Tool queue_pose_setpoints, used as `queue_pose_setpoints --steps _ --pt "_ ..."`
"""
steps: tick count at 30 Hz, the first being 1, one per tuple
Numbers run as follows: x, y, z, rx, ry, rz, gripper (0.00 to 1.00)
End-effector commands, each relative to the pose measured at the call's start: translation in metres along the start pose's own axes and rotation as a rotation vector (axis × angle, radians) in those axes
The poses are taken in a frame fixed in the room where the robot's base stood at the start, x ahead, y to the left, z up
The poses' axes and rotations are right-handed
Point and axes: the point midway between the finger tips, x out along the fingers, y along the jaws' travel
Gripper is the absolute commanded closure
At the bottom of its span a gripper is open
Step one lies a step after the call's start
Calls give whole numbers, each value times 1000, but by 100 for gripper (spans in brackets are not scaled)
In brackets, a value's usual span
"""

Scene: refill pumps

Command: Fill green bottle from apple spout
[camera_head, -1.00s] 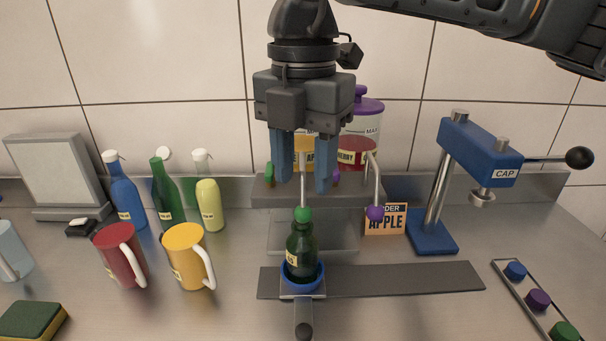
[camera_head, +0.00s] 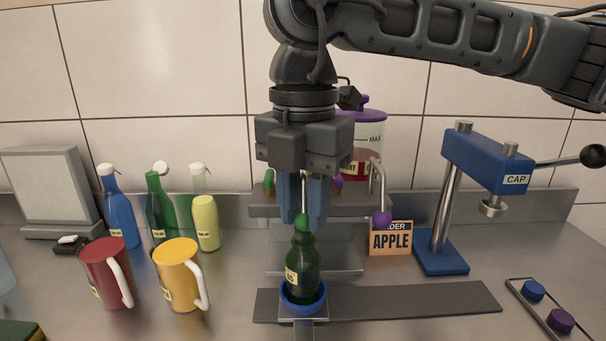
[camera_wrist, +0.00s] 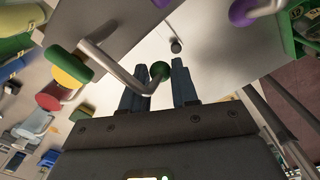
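A dark green bottle (camera_head: 301,268) stands upright in a blue ring holder (camera_head: 303,300) on the grey slide plate (camera_head: 420,301). The green-tipped spout (camera_head: 302,221) is directly above its mouth; a gap cannot be made out. My gripper (camera_head: 302,220) is pointing down in front of the dispenser, above the bottle. Its fingers are apart, one on each side of the spout pipe, and hold nothing visible. In the wrist view, the green tip (camera_wrist: 160,69) shows between the fingertips. The dispenser jar behind the green spout is mostly hidden by my gripper.
A purple-tipped spout (camera_head: 381,218) and an APPLE order card (camera_head: 390,239) are just right. A blue cap press (camera_head: 484,160) stands further right. A red mug (camera_head: 105,272), a yellow mug (camera_head: 176,273) and several bottles, including another green one (camera_head: 161,207), are at left.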

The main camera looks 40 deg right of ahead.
Motion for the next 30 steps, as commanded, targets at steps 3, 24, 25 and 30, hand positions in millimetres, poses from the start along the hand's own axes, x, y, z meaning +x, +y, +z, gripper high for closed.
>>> queue_pose_setpoints --steps 3,24,25,30 --pt "0 0 0 0 0 -1 85" --pt "21 -1 0 0 0 -3 92" --pt "23 -1 0 0 0 -3 92" --pt "30 -1 0 0 0 -4 92"
